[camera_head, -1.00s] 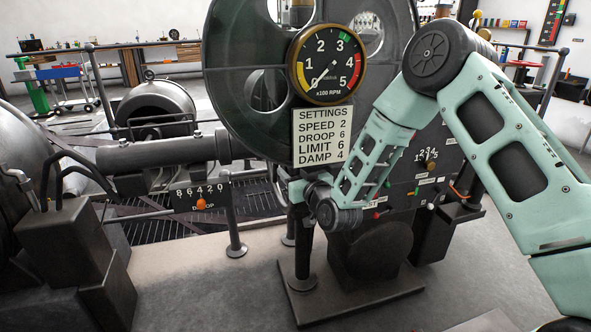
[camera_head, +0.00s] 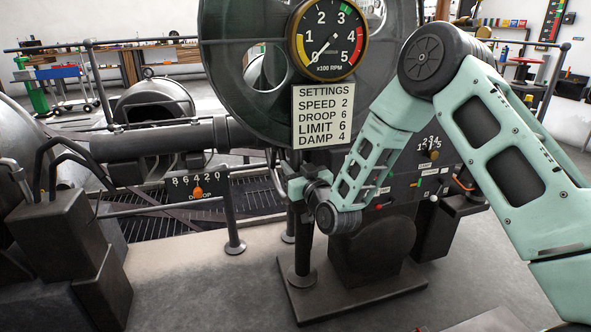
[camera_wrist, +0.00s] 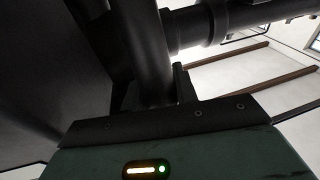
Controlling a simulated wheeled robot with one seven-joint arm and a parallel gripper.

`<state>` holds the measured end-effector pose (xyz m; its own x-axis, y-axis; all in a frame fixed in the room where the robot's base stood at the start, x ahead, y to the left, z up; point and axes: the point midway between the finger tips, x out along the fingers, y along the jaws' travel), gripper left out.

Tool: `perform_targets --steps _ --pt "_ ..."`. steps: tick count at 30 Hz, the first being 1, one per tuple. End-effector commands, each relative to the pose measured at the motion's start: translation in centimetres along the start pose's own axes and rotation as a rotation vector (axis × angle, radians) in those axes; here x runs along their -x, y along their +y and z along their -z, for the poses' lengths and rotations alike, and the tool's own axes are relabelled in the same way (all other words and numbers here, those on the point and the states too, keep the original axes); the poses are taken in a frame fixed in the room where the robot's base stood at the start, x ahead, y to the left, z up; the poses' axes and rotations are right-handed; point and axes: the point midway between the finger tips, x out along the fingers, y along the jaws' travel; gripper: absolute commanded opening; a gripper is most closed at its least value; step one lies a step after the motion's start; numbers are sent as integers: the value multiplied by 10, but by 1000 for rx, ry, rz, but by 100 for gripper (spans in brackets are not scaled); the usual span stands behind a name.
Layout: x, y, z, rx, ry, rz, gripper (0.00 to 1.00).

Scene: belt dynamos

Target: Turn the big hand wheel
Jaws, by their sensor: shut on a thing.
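My gripper (camera_head: 292,182) is at the end of my light green arm, in front of the machine below the settings sign. It is shut on a thick dark rounded bar, which looks like part of the big hand wheel's rim (camera_wrist: 152,45). In the wrist view the bar runs down to the dark base of the jaws. The head view does not clearly show the held part, and the rest of this wheel cannot be made out there.
A large dark pierced wheel (camera_head: 225,60) stands behind the rpm gauge (camera_head: 328,38), its needle near zero. The settings sign (camera_head: 322,116) hangs below. Left are the 8-to-0 scale plate (camera_head: 198,184) and a horizontal pipe (camera_head: 150,142). A stand on a base plate (camera_head: 345,297) is below my gripper.

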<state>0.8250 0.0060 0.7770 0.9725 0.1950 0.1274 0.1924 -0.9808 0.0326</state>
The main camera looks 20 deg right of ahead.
Motion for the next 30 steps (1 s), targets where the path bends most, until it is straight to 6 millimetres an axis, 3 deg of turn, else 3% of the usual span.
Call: perform_targets --steps 1,6,21,22,24,30 --pt "0 -1 -12 4 17 1 0" --pt "-1 0 -22 14 68 -1 0" --pt "-2 0 -21 19 96 -1 0" --pt "-2 0 -21 19 95 -1 34" --pt "-2 0 -21 19 96 -1 50" --pt "-2 0 -21 19 96 -1 50"
